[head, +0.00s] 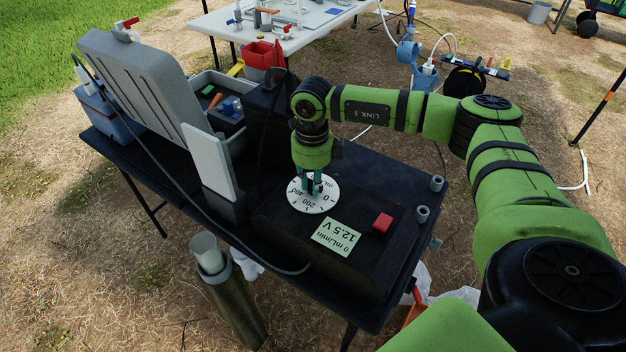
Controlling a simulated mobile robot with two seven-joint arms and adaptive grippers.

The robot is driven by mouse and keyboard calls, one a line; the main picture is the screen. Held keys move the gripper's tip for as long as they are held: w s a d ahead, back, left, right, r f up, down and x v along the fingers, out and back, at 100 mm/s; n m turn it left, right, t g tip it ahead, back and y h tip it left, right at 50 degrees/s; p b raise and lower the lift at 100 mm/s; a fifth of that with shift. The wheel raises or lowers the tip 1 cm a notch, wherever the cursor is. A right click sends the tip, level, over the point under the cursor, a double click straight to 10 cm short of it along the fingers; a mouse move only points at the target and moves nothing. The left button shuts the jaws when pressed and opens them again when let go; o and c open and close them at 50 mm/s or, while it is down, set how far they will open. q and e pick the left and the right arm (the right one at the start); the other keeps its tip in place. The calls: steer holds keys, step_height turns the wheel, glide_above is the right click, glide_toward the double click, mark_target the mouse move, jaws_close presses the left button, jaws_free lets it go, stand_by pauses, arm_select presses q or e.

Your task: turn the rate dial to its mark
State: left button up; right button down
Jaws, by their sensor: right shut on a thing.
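The rate dial (306,204) is a round white disc with dark numbers, among them 0, 200 and 400, on top of a black control box (370,262). My right gripper (313,187) points down onto the middle of the dial and is shut on its knob, which the fingers mostly hide. A pale green display (336,237) beside the dial reads 0 mL/min and 12.5 V, upside down in the view. The target mark on the dial cannot be made out. My left gripper is not in view.
A red button (382,222) sits right of the display. A grey open case (135,90) and an upright pale panel (207,155) stand left on the black table (165,183). A dark cable runs along its front. A metal well pipe (235,305) stands in front.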

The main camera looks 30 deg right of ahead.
steer(key=m, duration=0.4)
steer(key=shift+w+d+r+p, duration=0.1)
steer(key=shift+w+d+p, duration=0.05)
steer(key=shift+d+p, duration=0.15)
steer(key=m, duration=0.3)
steer(key=shift+p, duration=0.3)
steer(key=m+p, duration=0.1)
steer(key=m, duration=0.4)
steer(key=shift+w+r, duration=0.1)
steer(key=shift+w, duration=0.05)
steer(key=shift+w+d+m, duration=0.1)
steer(key=shift+m, duration=1.2)
steer(key=c, duration=1.2)
jaws_free()
steer(key=shift+c, duration=0.2)
steer(key=shift+f, duration=0.2)
